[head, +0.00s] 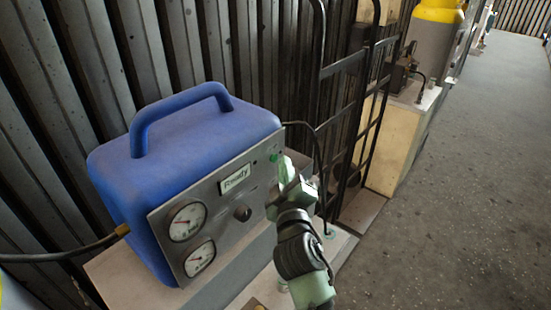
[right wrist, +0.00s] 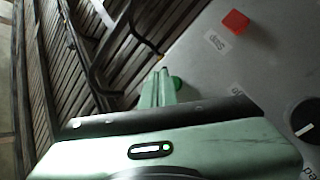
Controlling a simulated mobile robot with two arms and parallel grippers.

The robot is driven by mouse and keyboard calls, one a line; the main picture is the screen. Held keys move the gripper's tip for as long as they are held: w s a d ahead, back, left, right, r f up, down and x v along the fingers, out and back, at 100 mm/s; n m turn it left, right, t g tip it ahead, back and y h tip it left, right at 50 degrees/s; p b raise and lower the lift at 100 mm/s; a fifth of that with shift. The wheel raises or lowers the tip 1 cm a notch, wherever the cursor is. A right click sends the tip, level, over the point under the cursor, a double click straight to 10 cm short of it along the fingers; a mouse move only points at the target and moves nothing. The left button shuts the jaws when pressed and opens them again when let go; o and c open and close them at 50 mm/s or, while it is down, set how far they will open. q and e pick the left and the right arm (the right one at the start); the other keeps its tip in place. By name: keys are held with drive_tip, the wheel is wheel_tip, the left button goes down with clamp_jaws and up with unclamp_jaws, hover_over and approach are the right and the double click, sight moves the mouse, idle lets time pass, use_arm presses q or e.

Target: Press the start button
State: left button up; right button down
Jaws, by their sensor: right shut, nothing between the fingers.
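The blue blower housing (head: 185,135) stands upright with a grey front panel (head: 222,208). A small round green button (head: 273,157) is near the panel's upper right corner. It also shows in the right wrist view (right wrist: 179,84), just right of my fingertips and partly behind them. My right gripper (head: 285,170) is shut and empty, its tips close by the green button; I cannot tell whether they touch it. The fingers also show in the right wrist view (right wrist: 160,90). My left gripper is not in view.
The panel bears a "Ready" display (head: 235,179), a black knob (head: 243,213) and two gauges (head: 187,221) (head: 199,258). A red button (right wrist: 236,21) sits by a "Stop" label (right wrist: 217,41). A black hand truck (head: 345,65) stands right of the housing. Open floor (head: 455,170) lies further right.

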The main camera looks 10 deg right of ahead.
drive_tip(key=shift+w, duration=0.1)
drive_tip(key=shift+w+a, duration=0.25)
idle(0.4)
drive_tip(key=shift+s+d, duration=0.3)
drive_tip(key=shift+s, duration=0.05)
idle(0.3)
drive_tip(key=s+d+p, duration=0.2)
drive_tip(key=s+d, duration=0.1)
drive_tip(key=s, duration=0.1)
drive_tip(key=shift+s+d, duration=0.35)
drive_tip(key=shift+s, duration=0.05)
